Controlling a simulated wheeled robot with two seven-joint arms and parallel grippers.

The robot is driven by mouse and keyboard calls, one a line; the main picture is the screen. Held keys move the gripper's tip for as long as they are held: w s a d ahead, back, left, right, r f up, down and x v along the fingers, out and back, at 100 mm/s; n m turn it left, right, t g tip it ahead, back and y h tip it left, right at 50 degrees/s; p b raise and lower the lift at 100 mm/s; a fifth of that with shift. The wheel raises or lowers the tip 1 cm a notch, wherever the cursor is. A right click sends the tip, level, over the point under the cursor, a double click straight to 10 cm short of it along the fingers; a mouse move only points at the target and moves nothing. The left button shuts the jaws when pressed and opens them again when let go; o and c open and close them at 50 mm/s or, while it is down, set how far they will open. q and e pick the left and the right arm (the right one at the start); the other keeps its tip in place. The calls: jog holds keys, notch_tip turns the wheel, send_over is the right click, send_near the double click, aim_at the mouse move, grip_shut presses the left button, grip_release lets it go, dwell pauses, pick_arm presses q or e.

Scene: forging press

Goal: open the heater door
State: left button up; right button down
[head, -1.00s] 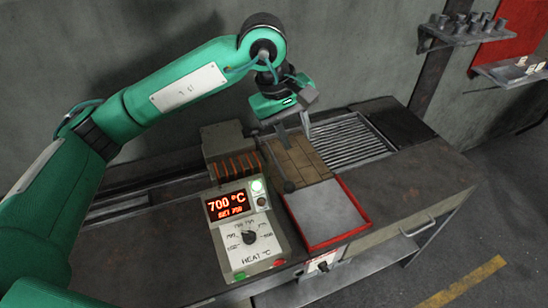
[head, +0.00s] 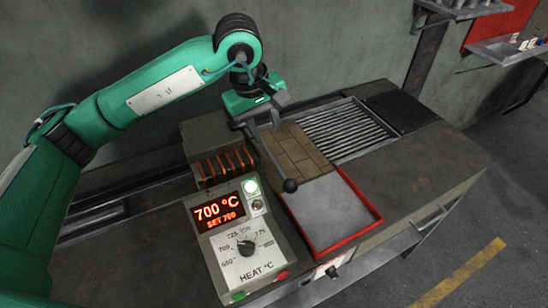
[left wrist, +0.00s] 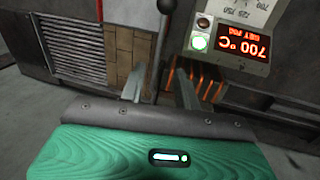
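The heater (head: 224,163) is a grey box with glowing orange slots at its front. It also shows in the left wrist view (left wrist: 205,82). A thin dark lever with a black ball knob (head: 290,185) slants beside it, over the tan bricks; in the left wrist view the lever (left wrist: 160,35) runs down between my fingers. My left gripper (head: 263,126) is open at the lever's upper end. Its two fingers stand apart on either side of the lever in the left wrist view (left wrist: 160,90). I cannot tell whether a finger touches it. My right gripper is out of view.
A control box (head: 243,247) with a dial and a 700 °C display stands in front of the heater. A red-rimmed tray (head: 350,239) lies beside the tan bricks (head: 297,150). A slatted grate (head: 350,130) lies behind. The bench top at right is clear.

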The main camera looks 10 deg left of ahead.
aim_at(277, 165)
pick_arm(q)
jog(key=p+x, duration=0.3)
jog(key=x, duration=0.7)
jog(key=shift+d+f, duration=0.15)
jog(key=shift+f, duration=0.2)
jog(key=shift+f+p, duration=0.3)
jog(key=shift+f, duration=0.25)
grip_shut()
